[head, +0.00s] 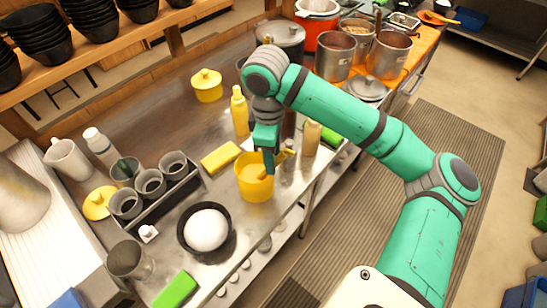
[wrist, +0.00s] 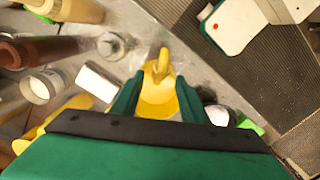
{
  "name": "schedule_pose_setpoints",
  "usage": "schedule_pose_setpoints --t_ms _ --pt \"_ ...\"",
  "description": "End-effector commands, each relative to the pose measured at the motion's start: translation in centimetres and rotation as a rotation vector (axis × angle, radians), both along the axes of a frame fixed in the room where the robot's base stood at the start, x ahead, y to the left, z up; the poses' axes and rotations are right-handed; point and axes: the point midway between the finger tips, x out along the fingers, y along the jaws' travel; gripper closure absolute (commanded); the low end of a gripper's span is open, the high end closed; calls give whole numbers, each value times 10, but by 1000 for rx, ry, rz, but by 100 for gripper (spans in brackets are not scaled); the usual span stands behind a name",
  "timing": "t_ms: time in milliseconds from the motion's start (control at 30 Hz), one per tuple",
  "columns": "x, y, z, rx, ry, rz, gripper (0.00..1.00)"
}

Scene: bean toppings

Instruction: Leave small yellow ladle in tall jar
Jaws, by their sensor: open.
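A yellow open-topped jar (head: 256,189) with pale contents stands near the front edge of the steel counter. The small yellow ladle (head: 288,153) shows as a handle by the jar's rim, just right of my fingers; its lower part is hidden. My gripper (head: 268,165) points down over the jar's mouth and is open. In the wrist view, the ladle (wrist: 158,68) shows its hooked end beyond the fingertips. The jar's yellow interior (wrist: 158,98) lies between the two fingers of my gripper (wrist: 158,104). I cannot tell whether a finger touches the ladle.
A black bowl with a white ball (head: 207,229) stands left of the jar. A yellow block (head: 220,157), a yellow bottle (head: 239,112) and a tan bottle (head: 311,138) stand close by. A rack of grey cups (head: 150,184) is further left.

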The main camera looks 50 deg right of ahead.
Motion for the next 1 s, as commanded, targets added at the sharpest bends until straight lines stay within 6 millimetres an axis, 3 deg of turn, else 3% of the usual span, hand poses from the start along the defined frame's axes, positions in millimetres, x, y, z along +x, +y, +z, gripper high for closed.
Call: schedule_pose_setpoints --t_ms 300,500,1000 --pt "1 -1 60 -4 -1 -5 60" --pt "1 -1 85 -1 -1 -8 60" --pt "0 -2 94 0 -1 -10 60"
